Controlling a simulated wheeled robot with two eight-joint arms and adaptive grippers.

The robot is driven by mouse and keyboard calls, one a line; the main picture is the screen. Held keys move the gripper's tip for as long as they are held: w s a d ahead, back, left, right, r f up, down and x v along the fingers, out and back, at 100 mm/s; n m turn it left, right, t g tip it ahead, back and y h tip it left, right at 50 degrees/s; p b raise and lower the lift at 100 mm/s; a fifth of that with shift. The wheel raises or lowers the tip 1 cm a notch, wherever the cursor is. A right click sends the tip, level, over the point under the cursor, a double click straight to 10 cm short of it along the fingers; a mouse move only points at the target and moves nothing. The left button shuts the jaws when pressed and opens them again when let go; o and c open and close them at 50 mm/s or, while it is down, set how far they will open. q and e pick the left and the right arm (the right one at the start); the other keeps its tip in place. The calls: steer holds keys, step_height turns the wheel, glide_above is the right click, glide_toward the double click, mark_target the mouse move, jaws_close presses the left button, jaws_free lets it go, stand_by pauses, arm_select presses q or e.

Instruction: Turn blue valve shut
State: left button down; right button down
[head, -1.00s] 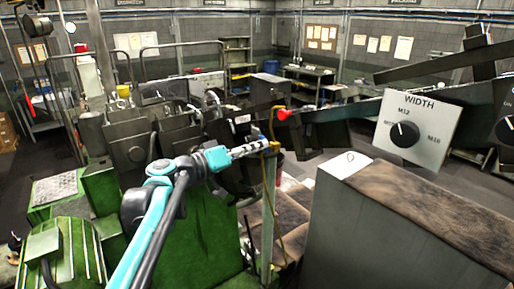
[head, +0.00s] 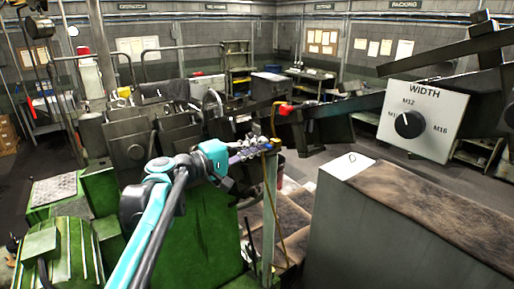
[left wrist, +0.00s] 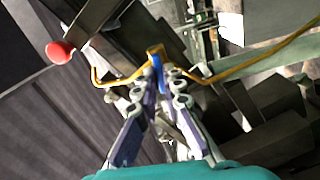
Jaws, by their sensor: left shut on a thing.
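The blue valve handle (left wrist: 157,65) shows in the left wrist view as a narrow blue piece between my left fingertips, below a yellow pipe fitting (left wrist: 155,50). My left gripper (left wrist: 160,86) is shut on it. My right gripper is in neither view.
A red knob (head: 286,109) on a dark bar stands just behind the valve; it also shows in the left wrist view (left wrist: 58,52). A WIDTH dial panel (head: 423,122) and a large grey cabinet (head: 365,235) are at the right. Green machinery (head: 200,240) lies below my arm.

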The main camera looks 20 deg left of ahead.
arm_select(q)
steer(key=shift+n, duration=0.6)
steer(key=c, duration=1.6)
jaws_free()
steer(key=shift+f, duration=0.1)
steer(key=shift+c, duration=0.2)
steer(key=v, duration=1.2)
steer(key=shift+a, duration=0.1)
